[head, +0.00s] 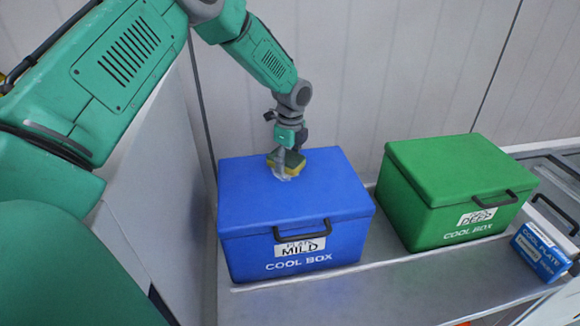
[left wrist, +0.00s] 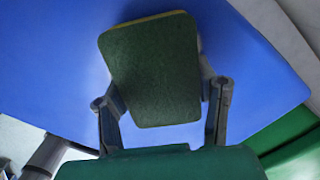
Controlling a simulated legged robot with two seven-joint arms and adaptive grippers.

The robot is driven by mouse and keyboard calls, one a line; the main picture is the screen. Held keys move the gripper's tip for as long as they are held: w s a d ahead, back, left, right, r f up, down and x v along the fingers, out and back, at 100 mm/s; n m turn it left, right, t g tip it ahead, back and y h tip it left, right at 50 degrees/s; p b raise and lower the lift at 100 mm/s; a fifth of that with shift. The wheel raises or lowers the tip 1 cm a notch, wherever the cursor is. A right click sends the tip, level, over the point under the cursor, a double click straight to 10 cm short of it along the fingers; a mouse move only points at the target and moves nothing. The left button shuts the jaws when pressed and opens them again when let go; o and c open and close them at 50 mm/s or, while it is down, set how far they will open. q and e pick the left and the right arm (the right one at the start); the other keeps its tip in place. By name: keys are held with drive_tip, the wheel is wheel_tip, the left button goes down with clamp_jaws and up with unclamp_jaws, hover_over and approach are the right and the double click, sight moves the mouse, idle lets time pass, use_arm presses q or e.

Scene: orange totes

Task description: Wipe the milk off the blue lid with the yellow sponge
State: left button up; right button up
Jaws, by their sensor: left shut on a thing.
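The blue cool box (head: 245,240) stands on a light grey surface with its blue lid (head: 250,195) closed. My left gripper (head: 287,156) is over the far middle part of the lid, shut on the yellow sponge (head: 287,166). The sponge has a dark green pad on top and sits at or very near the lid. A small whitish patch, apparently milk (head: 284,177), shows at the sponge's near edge; the sponge may hide more. In the left wrist view the sponge (left wrist: 152,70) is between the two fingers, over the blue lid (left wrist: 55,60). My right gripper is not in view.
A green cool box (head: 420,200) stands to the right of the blue one, with a gap between. A blue and white carton (head: 541,252) lies at the far right. A pale panelled wall (head: 330,80) rises close behind the boxes.

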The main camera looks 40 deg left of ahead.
use_arm(q)
drive_tip(key=shift+w+a+f+b, duration=0.1)
drive_tip(key=shift+w+a+b, duration=0.1)
drive_tip(key=shift+w+a, duration=0.55)
drive_tip(key=shift+w+a+b, duration=0.2)
drive_tip(key=shift+w+a, duration=0.35)
drive_tip(key=shift+a, duration=0.4)
drive_tip(key=shift+w+a+r+p, duration=0.15)
drive_tip(key=shift+r+p, duration=0.3)
drive_tip(key=shift+r, duration=2.55)
drive_tip(key=shift+r, duration=1.5)
